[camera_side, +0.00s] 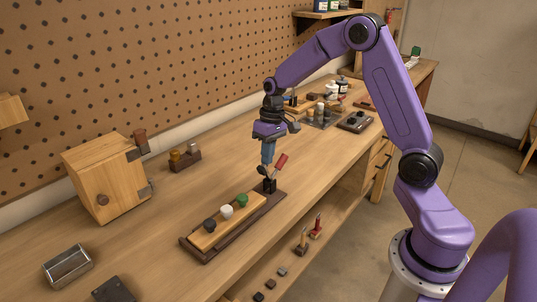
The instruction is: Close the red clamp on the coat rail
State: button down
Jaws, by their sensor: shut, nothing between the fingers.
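The coat rail (215,240) is a pale wooden strip on a darker base, lying on the bench, with a black, a white and a green knob. A dark clamp (270,186) stands at the base's far end.
A wooden box (103,180) with a door stands left against the pegboard (130,70), near a small block with pegs (184,158). A metal tray (67,267) lies front left. Tools and jars (325,108) crowd the bench behind my gripper. Bare bench lies left of the rail.

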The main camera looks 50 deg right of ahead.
aim_at(261, 166)
jog(key=shift+a, duration=0.2)
jog(key=shift+a+f+h, duration=0.25)
jog(key=shift+a+h, duration=1.05)
jog(key=shift+h, duration=0.2)
jog(key=a+h, duration=0.1)
jog(key=a+f+h, duration=0.1)
jog(key=shift+h, duration=0.4)
jog(key=a+h, duration=0.1)
jog(key=f+h, duration=0.1)
jog(key=shift+a+f+h, duration=0.25)
jog(key=shift+a+h, duration=0.05)
jog(key=shift+a, duration=0.05)
jog(key=shift+a+f+h, duration=0.45)
jog(key=shift+f+h, duration=0.2)
jog(key=shift+h, duration=0.35)
jog(key=shift+a+f, duration=0.25)
jog(key=shift+f, duration=0.2)
